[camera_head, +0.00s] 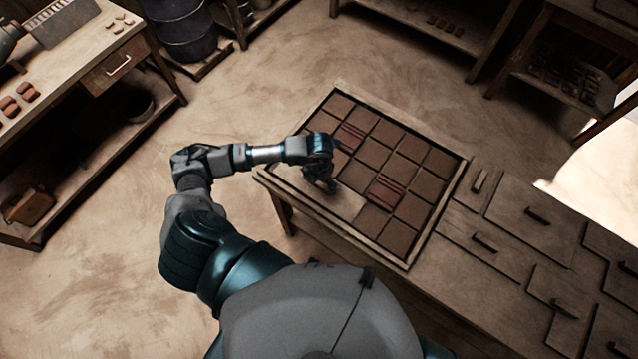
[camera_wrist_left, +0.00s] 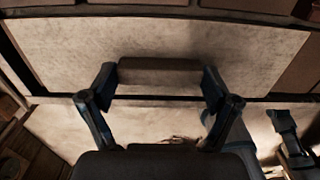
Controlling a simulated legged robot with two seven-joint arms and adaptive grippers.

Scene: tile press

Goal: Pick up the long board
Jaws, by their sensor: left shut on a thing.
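The long board (camera_head: 346,204) is a plain pale-tan panel lying along the near left side of the tile frame. My left gripper (camera_head: 327,184) is over it and hides part of it. In the left wrist view the board (camera_wrist_left: 75,48) spans the upper part, and its dark bar handle (camera_wrist_left: 160,71) sits between the two fingers. The left gripper (camera_wrist_left: 160,88) is shut on that handle. I cannot tell whether the board is lifted clear of the frame. My right gripper does not show.
The wooden tile frame (camera_head: 402,123) holds brown tiles, with reddish slatted pieces among them. Several panels with dark handles (camera_head: 538,215) lie on the table to the right. A workbench (camera_head: 75,75) stands at left, and a dark barrel (camera_head: 185,35) behind. Open floor (camera_head: 240,110) lies left of the table.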

